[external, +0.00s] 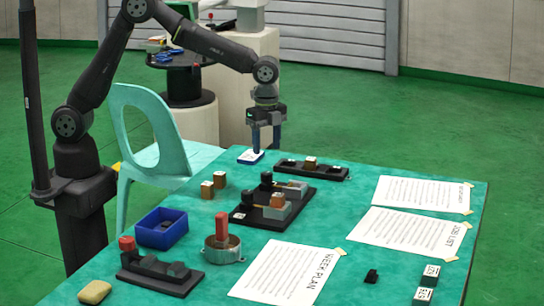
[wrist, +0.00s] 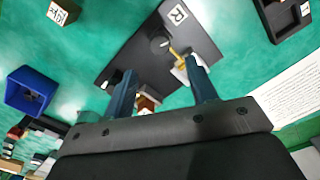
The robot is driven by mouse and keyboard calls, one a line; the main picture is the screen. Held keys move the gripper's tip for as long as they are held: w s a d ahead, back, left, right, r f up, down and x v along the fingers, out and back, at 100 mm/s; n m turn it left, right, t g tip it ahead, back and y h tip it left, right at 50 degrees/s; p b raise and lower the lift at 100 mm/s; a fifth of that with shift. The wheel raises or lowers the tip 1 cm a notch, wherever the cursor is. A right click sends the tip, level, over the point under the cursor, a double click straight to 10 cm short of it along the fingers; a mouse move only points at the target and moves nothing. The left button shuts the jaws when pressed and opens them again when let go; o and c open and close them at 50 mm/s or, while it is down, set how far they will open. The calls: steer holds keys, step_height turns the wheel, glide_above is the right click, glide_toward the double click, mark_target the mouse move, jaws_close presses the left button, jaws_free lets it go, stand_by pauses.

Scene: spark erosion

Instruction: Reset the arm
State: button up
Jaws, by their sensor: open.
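My gripper (external: 265,150) hangs fingers-down over the far end of the green table (external: 340,225). Its two blue fingers are apart, and nothing shows held between them. In the wrist view the open fingers (wrist: 160,68) stand in front of a dark plate (wrist: 145,45) with an R label, a round knob and small blocks. In the external view a dark fixture (external: 243,216) with knobs and grey blocks carrying brown cubes sits mid-table. A small blue-and-white item (external: 250,157) lies below the gripper; contact cannot be told.
A long dark rack (external: 330,173) stands behind the fixture. Two tan cubes (external: 207,190), a blue bin (external: 157,240), a round metal holder with a red handle (external: 222,235) and a black holder (external: 150,275) fill the left. Paper sheets (external: 400,230) cover the right. A teal chair (external: 150,130) stands beside the table.

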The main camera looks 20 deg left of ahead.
mark_target(267, 173)
step_height(267, 173, down, 8)
steer(key=shift+f, duration=0.25)
steer(key=shift+r, duration=0.15)
step_height(267, 173, up, 17)
step_height(267, 173, down, 17)
steer(key=shift+f, duration=0.15)
steer(key=n, duration=0.4)
steer(key=shift+n, duration=0.3)
steer(key=n, duration=0.4)
steer(key=shift+n, duration=0.3)
steer(key=n, duration=0.4)
steer(key=shift+n, duration=2.3)
